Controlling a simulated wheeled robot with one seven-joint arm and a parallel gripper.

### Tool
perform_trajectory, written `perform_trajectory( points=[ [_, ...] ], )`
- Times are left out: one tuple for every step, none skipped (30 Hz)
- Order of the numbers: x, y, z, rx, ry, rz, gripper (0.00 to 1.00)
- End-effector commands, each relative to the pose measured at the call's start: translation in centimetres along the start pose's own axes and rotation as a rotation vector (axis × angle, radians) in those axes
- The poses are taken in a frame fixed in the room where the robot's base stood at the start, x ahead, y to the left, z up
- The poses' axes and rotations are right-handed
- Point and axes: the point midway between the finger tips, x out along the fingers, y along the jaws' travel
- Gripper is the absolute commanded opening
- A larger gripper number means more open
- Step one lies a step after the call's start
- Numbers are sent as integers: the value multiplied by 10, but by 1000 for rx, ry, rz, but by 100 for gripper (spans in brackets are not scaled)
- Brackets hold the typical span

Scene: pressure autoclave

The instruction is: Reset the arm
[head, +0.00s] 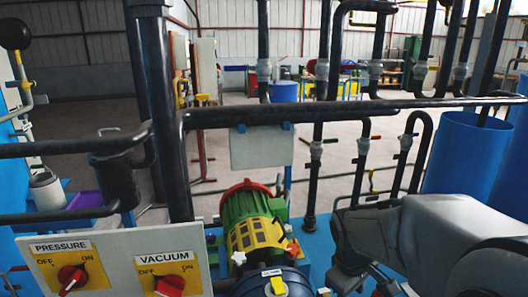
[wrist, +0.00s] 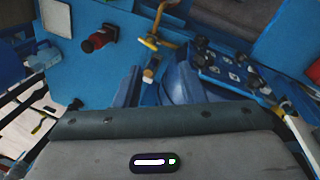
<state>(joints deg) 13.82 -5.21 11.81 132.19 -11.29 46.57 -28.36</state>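My arm (head: 430,235) is a grey, bent form at the lower right of the head view, in front of the blue floor plate and close to the pipes. Its dark end part (head: 362,240) points down and left, beside the green motor. My gripper's fingertips cannot be made out in either view, so I cannot tell whether it is open or shut. In the wrist view a grey arm housing (wrist: 180,145) with a small lit indicator fills the lower part. I see nothing held.
Dark pipes (head: 330,108) cross the head view. A green and yellow motor (head: 256,220) stands at centre. A panel with PRESSURE and VACUUM switches (head: 120,268) is at lower left, a blue tank (head: 465,155) at right. The wrist view shows a red knob (wrist: 100,38) and brass valve (wrist: 153,42).

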Motion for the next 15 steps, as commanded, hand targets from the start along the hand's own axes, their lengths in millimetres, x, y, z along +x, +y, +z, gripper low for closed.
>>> perform_trajectory(
  points=[
    [-12, -9, 7, 63, 22, 7, 36],
    [-18, -14, 11, 105, 34, 6, 36],
    [-25, -21, 17, 161, 50, 3, 36],
    [-30, -27, 21, 204, 64, -1, 36],
    [-34, -32, 25, 246, 77, -6, 36],
    [-40, -39, 31, 301, 96, -16, 36],
    [-44, -44, 35, 339, 108, -24, 36],
    [-48, -49, 38, 376, 122, -33, 36],
    [-51, -55, 43, 420, 138, -45, 36],
    [-54, -59, 46, 451, 148, -55, 36],
    [-56, -63, 49, 479, 158, -66, 36],
    [-58, -68, 52, 512, 168, -78, 36],
    [-60, -71, 54, 532, 175, -86, 36],
    [-61, -73, 56, 550, 182, -94, 36],
    [-62, -76, 58, 569, 188, -103, 36]
  ],
)
